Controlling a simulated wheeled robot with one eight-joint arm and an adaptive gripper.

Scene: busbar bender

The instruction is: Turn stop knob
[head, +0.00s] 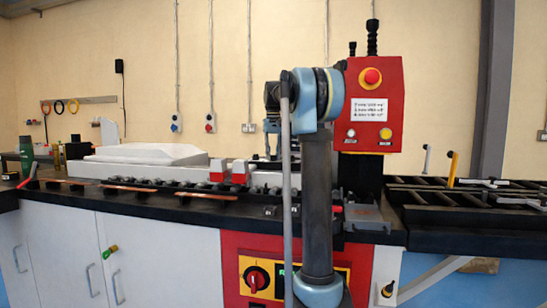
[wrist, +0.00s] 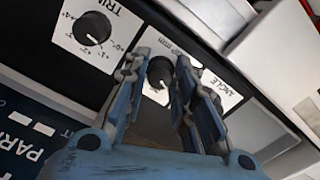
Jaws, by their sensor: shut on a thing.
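In the wrist view, the stop knob (wrist: 161,70) is a round black dial on a white label reading "...OP mm". The blue fingers of my gripper (wrist: 156,66) stand one on each side of it, shut on it. The knob's top shows between the fingertips. Its pointer and most of its scale are hard to make out. In the head view my own arm stands in front, and neither the gripper nor the stop knob can be seen.
The TRIM knob (wrist: 92,27) is to the left of the fingers. The ANGLE label (wrist: 222,90) is close on the right, its knob partly hidden by a finger. In the head view, a red control box (head: 373,100) with a red button and a long bench with copper bars (head: 130,187) stand behind my arm.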

